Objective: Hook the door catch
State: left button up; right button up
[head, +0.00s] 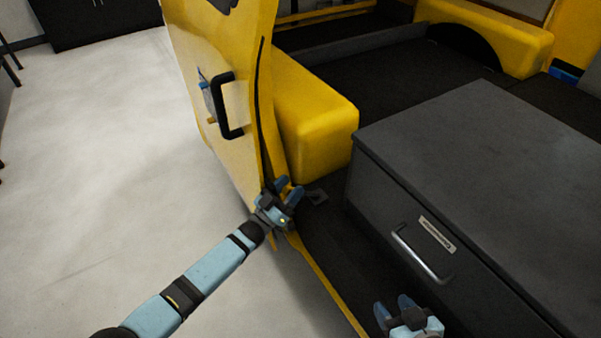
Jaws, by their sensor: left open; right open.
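My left gripper (290,187) is open at the door's lower edge, near the sill. A small grey metal piece (317,197), perhaps the catch, lies on the dark floor just right of its fingers. I cannot tell whether they touch, and nothing shows held. My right gripper (394,306) is open and empty at the bottom, in front of the grey drawer cabinet (470,140).
The cabinet has a metal handle (421,254) facing the doorway. A yellow wheel-arch box (312,120) sits behind the door. A yellow sill (325,285) edges the dark vehicle floor (400,70). The pale room floor (100,150) at left is clear.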

pick_arm(q)
jog(key=v, duration=0.7)
jog(key=shift+s+a+f, duration=0.2)
jog(key=shift+s, duration=0.1)
